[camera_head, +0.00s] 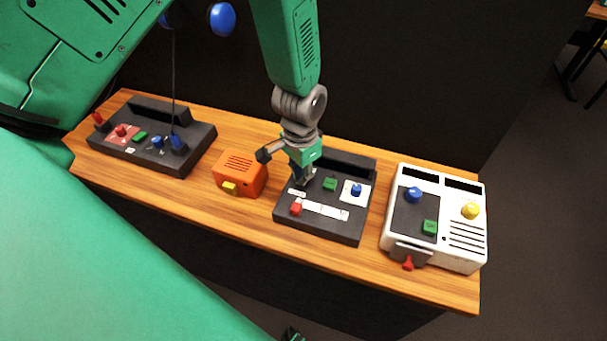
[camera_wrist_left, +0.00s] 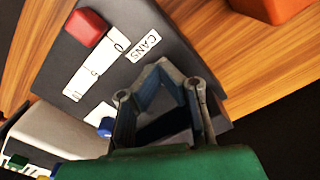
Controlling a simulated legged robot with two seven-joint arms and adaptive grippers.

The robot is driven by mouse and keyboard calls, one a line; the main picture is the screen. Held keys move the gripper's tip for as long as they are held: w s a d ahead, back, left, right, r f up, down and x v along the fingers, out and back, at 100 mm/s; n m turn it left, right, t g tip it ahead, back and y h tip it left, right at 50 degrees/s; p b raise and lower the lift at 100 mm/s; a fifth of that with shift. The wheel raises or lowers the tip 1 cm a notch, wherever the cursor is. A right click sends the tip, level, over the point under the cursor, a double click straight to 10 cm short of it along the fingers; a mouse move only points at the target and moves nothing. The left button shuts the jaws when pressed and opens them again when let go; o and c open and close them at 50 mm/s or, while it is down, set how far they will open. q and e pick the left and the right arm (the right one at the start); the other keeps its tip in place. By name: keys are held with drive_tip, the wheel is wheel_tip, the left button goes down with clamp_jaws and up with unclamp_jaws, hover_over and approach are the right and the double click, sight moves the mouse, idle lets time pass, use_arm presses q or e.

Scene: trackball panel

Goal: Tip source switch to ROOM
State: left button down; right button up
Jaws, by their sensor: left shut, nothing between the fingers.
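The dark middle panel (camera_head: 321,227) lies on the wooden bench, with a red slider knob (camera_head: 296,207), a green button (camera_head: 330,184) and a blue knob (camera_head: 356,190). My left gripper (camera_head: 299,182) points down over its back left part, shut and empty. In the left wrist view a white CANS label (camera_wrist_left: 145,44) lies just beyond the fingers (camera_wrist_left: 160,72). I cannot make out the source switch or a ROOM label; the fingers cover that part of the panel. I cannot tell whether the fingers touch anything there.
An orange box (camera_head: 240,172) with a yellow button stands left of the middle panel. Another dark panel (camera_head: 142,152) with a joystick and buttons is at the far left. A white console (camera_head: 463,248) stands at the right. Bare wood (camera_head: 262,223) shows along the front.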

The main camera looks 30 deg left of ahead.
use_arm(q)
drive_tip(key=shift+f, duration=0.2)
drive_tip(key=shift+r+p, duration=0.8)
drive_tip(key=shift+r, duration=0.05)
wheel_tip(320, 180, up, 5)
drive_tip(key=p, duration=0.4)
drive_tip(key=shift+r+p, duration=0.2)
drive_tip(key=shift+p, duration=0.2)
drive_tip(key=shift+f, duration=0.1)
